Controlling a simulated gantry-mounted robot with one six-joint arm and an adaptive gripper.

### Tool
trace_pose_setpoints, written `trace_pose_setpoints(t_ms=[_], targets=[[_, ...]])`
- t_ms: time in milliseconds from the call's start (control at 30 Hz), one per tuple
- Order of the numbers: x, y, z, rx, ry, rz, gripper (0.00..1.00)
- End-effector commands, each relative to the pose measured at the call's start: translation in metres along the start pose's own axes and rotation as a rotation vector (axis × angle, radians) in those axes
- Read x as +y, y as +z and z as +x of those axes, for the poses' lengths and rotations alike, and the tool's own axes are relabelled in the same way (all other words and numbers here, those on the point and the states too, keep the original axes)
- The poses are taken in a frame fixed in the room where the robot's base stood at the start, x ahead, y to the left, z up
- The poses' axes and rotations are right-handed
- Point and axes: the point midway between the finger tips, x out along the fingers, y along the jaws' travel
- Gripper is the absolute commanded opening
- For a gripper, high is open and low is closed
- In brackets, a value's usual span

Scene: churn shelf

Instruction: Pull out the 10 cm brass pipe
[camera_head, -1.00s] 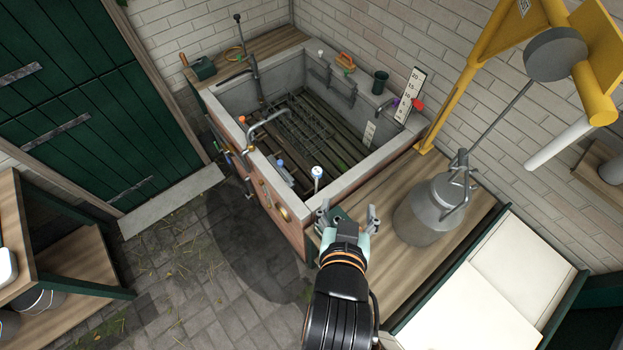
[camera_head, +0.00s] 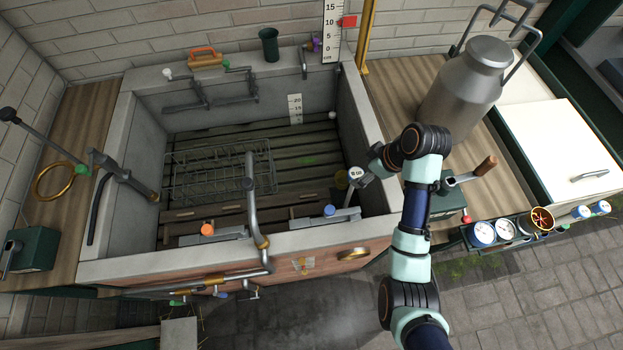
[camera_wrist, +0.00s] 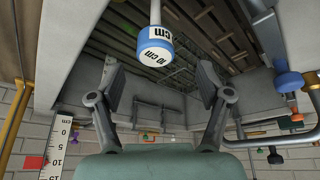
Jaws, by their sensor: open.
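A standing pipe with a blue-edged cap marked "10 cm" (camera_wrist: 156,48) shows at the top of the wrist view. Its shaft looks pale, not clearly brass. In the head view its labelled cap (camera_head: 355,172) is at the front right inner corner of the stone basin (camera_head: 362,108). My gripper (camera_wrist: 160,82) is open and empty, with a finger on each side of the picture and the cap beyond the gap between them. In the head view my gripper (camera_head: 372,163) is close to the right of the cap and partly hidden by my wrist.
A wire rack (camera_head: 215,172) lies in the basin. A curved pipe (camera_head: 250,185), an orange knob (camera_head: 207,229) and a blue knob (camera_head: 329,210) line its front. A metal churn (camera_head: 465,85) stands on the right counter, near a lever with a wooden handle (camera_head: 485,166).

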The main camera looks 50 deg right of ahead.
Motion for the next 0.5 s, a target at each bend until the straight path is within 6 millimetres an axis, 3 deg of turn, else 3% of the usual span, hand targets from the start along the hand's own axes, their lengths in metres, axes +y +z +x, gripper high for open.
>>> trace_pose_setpoints(t_ms=[233, 500], targets=[[0.003, 0.005, 0.006, -0.003, -0.006, 0.001, 0.78], [0.002, 0.006, 0.054, -0.005, -0.007, 0.001, 0.78]])
